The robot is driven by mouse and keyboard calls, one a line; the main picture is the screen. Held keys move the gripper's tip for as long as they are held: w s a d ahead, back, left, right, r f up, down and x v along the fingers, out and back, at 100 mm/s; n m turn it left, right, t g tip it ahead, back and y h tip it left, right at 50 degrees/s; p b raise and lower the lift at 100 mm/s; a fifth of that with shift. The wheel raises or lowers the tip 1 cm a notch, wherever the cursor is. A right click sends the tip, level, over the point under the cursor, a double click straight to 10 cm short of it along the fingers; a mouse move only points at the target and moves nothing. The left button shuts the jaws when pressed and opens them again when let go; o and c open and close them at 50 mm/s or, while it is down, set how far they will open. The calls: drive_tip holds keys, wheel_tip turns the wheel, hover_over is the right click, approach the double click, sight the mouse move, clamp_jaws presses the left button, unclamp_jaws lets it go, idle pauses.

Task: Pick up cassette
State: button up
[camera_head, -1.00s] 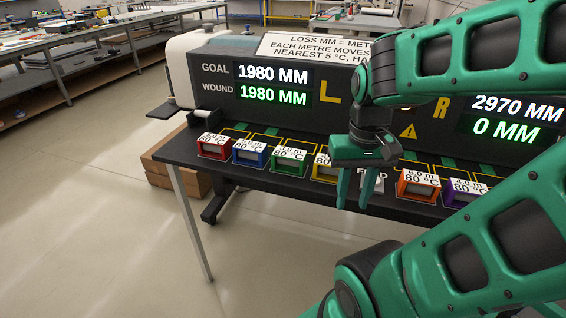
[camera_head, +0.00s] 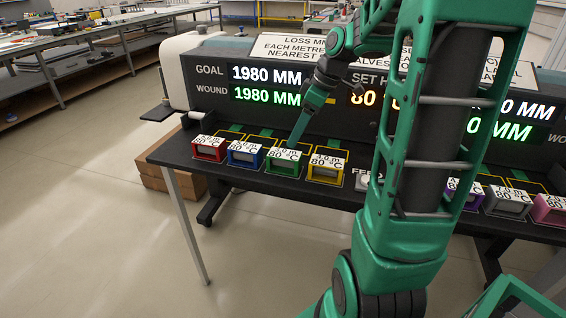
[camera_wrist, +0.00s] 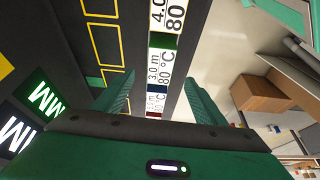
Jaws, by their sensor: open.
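A row of small cassettes with white labels stands along the front of the black bench. From the left they are red (camera_head: 209,149), blue (camera_head: 245,155), green (camera_head: 284,161) and yellow (camera_head: 327,168). Purple (camera_head: 463,193), grey (camera_head: 507,202) and pink (camera_head: 551,209) ones stand right of my arm. My gripper (camera_head: 295,138) points down near the back of the green cassette; I cannot tell the exact gap. In the wrist view my gripper (camera_wrist: 159,82) is open and empty, with the labelled row, including the green side (camera_wrist: 165,41), beyond and between its fingers.
Behind the cassettes is the dark machine panel (camera_head: 210,90) with lit readouts; GOAL and WOUND both show 1980 MM. My arm hides the bench's middle right. The floor in front is clear.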

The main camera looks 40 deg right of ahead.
sight(285, 154)
drive_tip(key=shift+w+f, duration=0.25)
drive_tip(key=shift+w, duration=0.1)
drive_tip(key=x, duration=0.4)
drive_tip(key=shift+w+f, duration=0.1)
drive_tip(key=shift+f, duration=0.05)
drive_tip(key=shift+x, duration=2.95)
drive_tip(key=shift+a+f, duration=0.1)
drive_tip(key=shift+f, duration=0.1)
drive_tip(key=c, duration=1.2)
